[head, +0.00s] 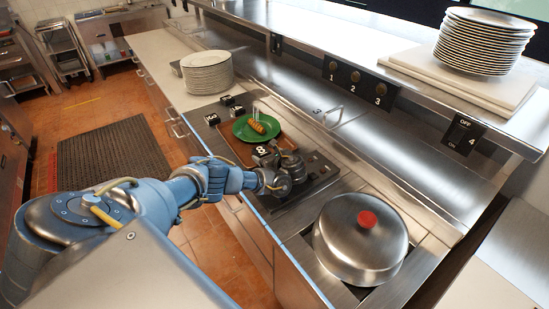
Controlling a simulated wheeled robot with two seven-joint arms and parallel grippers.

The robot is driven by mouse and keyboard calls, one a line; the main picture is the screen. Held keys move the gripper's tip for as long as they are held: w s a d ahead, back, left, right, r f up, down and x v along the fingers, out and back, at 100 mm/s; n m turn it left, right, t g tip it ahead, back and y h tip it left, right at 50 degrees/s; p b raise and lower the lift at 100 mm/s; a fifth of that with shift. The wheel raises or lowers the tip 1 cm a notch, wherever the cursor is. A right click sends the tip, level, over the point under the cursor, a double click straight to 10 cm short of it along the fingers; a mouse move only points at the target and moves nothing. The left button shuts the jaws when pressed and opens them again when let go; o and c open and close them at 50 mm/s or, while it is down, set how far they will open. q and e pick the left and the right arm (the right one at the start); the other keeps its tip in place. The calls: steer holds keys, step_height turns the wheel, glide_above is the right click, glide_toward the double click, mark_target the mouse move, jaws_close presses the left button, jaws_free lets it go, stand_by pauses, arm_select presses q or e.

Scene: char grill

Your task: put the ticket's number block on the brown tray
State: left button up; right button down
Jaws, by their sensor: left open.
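The brown tray (229,145) lies on the counter, partly hidden by the green plate (242,134) with food on it and by my left arm. A black block with a white 8 (262,150) is by the tray's near right side, right at my left gripper (268,157). The gripper is open; I cannot tell whether its fingers are around the block or only beside it. Other black number blocks (212,119) stand behind the tray, their digits too small to read surely. I cannot make out a ticket. My right gripper is out of view.
A stack of white plates (207,72) stands behind the blocks. A steel lid with a red knob (366,219) sits at the near right of the counter. A steel shelf with knobs (355,77) overhangs the right side.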

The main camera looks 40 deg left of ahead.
arm_select(q)
steer(key=v, duration=0.8)
steer(key=shift+f, duration=0.1)
